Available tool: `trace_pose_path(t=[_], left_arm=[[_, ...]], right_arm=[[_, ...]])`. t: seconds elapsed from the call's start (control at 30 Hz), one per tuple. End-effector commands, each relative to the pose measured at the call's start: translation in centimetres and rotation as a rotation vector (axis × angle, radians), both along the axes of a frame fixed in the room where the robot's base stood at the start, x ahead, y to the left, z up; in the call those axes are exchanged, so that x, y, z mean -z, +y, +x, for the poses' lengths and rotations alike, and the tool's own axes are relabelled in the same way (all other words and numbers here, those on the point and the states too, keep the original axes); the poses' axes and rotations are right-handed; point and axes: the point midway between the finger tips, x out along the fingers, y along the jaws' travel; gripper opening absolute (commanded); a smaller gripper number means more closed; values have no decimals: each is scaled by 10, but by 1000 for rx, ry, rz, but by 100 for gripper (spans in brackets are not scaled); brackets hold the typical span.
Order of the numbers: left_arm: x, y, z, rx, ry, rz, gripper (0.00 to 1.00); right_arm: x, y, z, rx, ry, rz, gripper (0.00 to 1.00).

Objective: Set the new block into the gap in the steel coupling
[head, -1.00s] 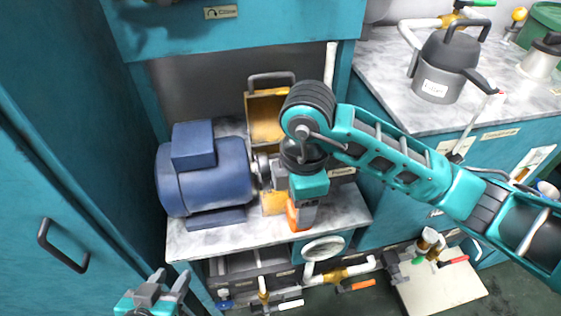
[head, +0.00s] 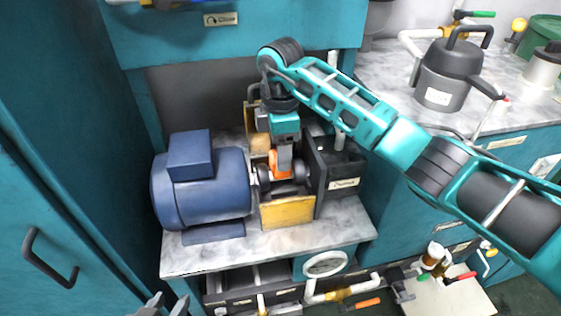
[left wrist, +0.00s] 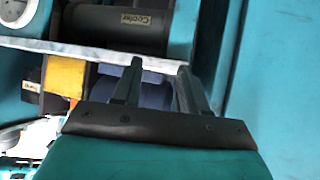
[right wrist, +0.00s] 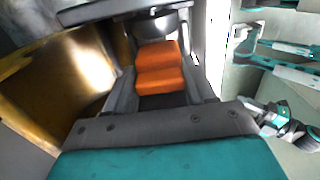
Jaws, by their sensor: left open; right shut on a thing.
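My right gripper (head: 284,165) is shut on an orange block (head: 274,160), in the housing between the blue motor (head: 205,185) and the dark pump (head: 342,162). In the right wrist view the orange block (right wrist: 160,68) sits between the fingers, its surface split by a groove. The steel coupling (head: 264,178) shows at the motor's shaft, partly hidden by the gripper. I cannot tell whether the block touches the coupling. My left gripper (head: 165,306) is open and empty, low in front of the bench; its two fingers (left wrist: 158,88) show apart in the left wrist view.
A yellow guard wall (head: 287,212) stands in front of the coupling, and a raised yellow cover (head: 253,117) behind it. The marble bench front (head: 290,240) is clear. A grey kettle (head: 445,70) stands on the right counter. Pipes and tools lie below.

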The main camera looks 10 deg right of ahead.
Motion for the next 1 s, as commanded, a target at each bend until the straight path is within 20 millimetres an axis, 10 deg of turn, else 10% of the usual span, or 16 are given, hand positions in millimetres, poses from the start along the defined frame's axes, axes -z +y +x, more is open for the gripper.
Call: trace_pose_path(t=[0.6, 0.63, 1.0], left_arm=[[2, -4, 4, 1, -5, -10, 43], [1, -4, 4, 2, -6, -11, 43], [1, -5, 5, 2, -8, -11, 43]], right_arm=[[36, 0, 0, 1, 0, 0, 16], [37, 0, 0, 1, 0, 0, 56], [36, 0, -1, 1, 1, -1, 80]])
